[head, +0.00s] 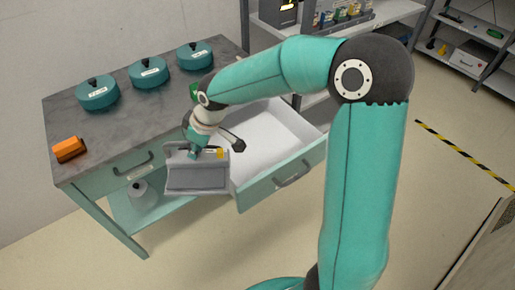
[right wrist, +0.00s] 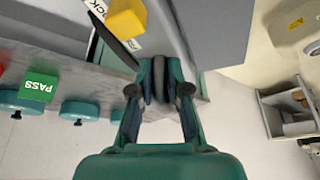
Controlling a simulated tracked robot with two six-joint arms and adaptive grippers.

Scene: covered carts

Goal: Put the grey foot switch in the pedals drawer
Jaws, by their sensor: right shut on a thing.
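The grey foot switch (head: 197,181) is a boxy grey thing with a small yellow mark. It hangs from my right gripper (head: 196,150), which is shut on it, in front of the workbench and beside the open drawer. In the right wrist view the closed fingers (right wrist: 160,82) meet on a dark part, with the grey body (right wrist: 218,35) beyond. The open drawer (head: 285,178) is pulled out, with a pale, empty-looking interior. A second drawer (head: 120,167) to its left is closed. I cannot read which is the pedals drawer. My left gripper is out of view.
On the grey worktop (head: 125,125) stand three teal lidded pots (head: 148,73) and an orange block (head: 69,149). A green PASS block (right wrist: 39,84) shows in the right wrist view. A grey pot (head: 139,190) is on the lower shelf. Floor to the right is clear.

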